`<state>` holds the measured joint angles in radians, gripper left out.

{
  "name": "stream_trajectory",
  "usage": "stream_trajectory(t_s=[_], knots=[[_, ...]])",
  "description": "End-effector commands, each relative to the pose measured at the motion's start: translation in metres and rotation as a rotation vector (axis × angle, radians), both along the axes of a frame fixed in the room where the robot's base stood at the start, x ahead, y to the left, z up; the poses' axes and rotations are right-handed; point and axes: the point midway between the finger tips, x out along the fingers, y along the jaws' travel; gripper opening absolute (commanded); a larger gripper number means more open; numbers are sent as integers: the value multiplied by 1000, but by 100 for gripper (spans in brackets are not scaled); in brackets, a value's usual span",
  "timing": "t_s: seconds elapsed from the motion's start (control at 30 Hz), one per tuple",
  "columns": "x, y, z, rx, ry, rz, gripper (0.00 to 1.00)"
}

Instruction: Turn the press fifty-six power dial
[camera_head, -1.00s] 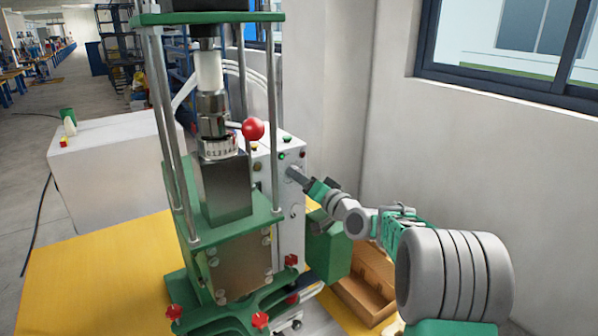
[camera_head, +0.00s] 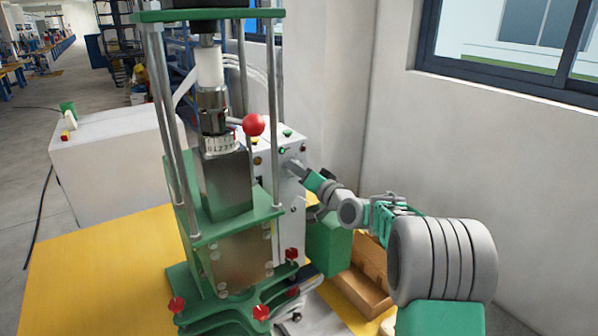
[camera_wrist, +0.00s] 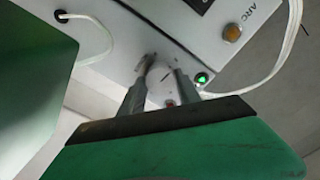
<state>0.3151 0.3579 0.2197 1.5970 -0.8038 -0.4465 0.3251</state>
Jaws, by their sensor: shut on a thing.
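The power dial (camera_wrist: 160,74) is a pale round knob on the light control box. In the wrist view it sits between my two grey fingertips, with a small dark mark on or beside its face. My gripper (camera_wrist: 160,84) is shut on it. In the head view my gripper (camera_head: 293,169) reaches the right side of the control box (camera_head: 289,222) from the right, and its fingers hide the dial there. The green-framed press (camera_head: 225,185) stands in front of the box, with a red ball knob (camera_head: 254,125) on its lever.
A lit green lamp (camera_wrist: 202,78) sits close to the right fingertip, and an amber button (camera_wrist: 231,33) is beyond it. A white cable (camera_wrist: 285,50) hangs beside the panel. A wooden crate (camera_head: 362,290) lies below my arm. The wall (camera_head: 480,160) is at right.

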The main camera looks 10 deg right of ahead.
Motion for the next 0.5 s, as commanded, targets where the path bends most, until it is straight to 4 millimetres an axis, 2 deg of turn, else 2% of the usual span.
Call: stream_trajectory(t_s=[0.17, 0.5], knots=[[0, 0, 0, 0, -1, 1, 0], [0, 0, 0, 39, 16, 1, 0]])
